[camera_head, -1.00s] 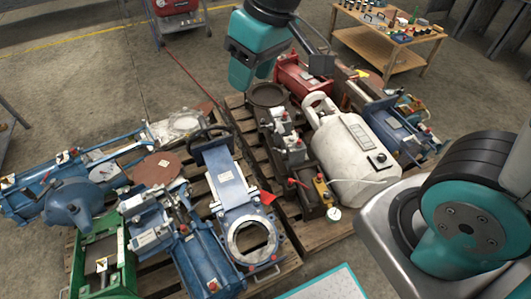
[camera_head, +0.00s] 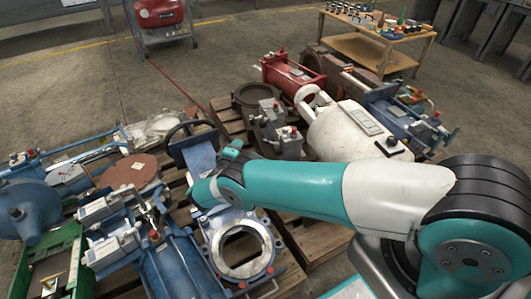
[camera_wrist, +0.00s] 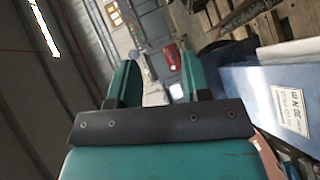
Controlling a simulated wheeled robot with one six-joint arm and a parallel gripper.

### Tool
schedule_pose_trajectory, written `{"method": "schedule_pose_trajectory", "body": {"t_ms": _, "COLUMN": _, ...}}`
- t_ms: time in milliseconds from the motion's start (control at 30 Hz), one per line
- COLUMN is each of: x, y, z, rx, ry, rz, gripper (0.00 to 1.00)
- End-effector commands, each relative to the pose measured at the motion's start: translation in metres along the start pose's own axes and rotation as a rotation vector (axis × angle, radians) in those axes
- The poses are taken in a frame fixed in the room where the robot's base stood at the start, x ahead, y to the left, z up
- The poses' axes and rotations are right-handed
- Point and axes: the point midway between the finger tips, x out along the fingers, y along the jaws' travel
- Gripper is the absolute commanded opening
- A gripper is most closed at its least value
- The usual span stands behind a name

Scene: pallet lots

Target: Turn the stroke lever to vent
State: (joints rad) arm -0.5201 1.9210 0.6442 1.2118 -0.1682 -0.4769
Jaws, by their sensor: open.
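I cannot pick out the stroke lever with certainty in either view. In the head view, several machines with small red-tipped parts stand on pallets, and my arm crosses in front of the middle. A blue gate valve body (camera_head: 240,255) with a round opening and a black handwheel (camera_head: 195,138) lies just under and beyond the arm's end. My gripper (camera_wrist: 157,78) is open and empty in the wrist view, its two teal fingers apart. A blue body with a white label (camera_wrist: 291,108) is right of the fingers. The control block in front of the white tank is hidden by my arm.
A white tank (camera_head: 350,130), a red machine (camera_head: 293,72) and a grey valve block (camera_head: 272,128) stand on the right pallet. Blue cylinders and a green frame (camera_head: 52,268) crowd the left. A wooden table (camera_head: 365,52) stands behind. Open floor lies between.

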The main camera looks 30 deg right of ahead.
Motion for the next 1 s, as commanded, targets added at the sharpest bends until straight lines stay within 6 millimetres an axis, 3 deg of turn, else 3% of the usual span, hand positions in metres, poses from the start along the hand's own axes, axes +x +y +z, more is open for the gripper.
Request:
{"method": "schedule_pose_trajectory", "body": {"t_ms": 33, "x": -0.001, "y": -0.032, "z": 0.022, "rx": -0.041, "ry": 0.007, "rz": 0.056, "gripper": 0.44}}
{"method": "schedule_pose_trajectory", "body": {"t_ms": 100, "x": -0.005, "y": -0.049, "z": 0.044, "rx": -0.087, "ry": 0.015, "rz": 0.128, "gripper": 0.44}}
{"method": "schedule_pose_trajectory", "body": {"t_ms": 300, "x": -0.016, "y": -0.069, "z": 0.081, "rx": -0.163, "ry": 0.027, "rz": 0.244, "gripper": 0.44}}
{"method": "schedule_pose_trajectory", "body": {"t_ms": 567, "x": -0.003, "y": -0.069, "z": 0.084, "rx": -0.174, "ry": 0.025, "rz": 0.262, "gripper": 0.44}}
{"method": "schedule_pose_trajectory", "body": {"t_ms": 867, "x": 0.040, "y": -0.062, "z": 0.084, "rx": -0.171, "ry": 0.024, "rz": 0.259, "gripper": 0.44}}
{"method": "schedule_pose_trajectory", "body": {"t_ms": 1000, "x": 0.050, "y": -0.061, "z": 0.081, "rx": -0.172, "ry": 0.027, "rz": 0.259, "gripper": 0.44}}
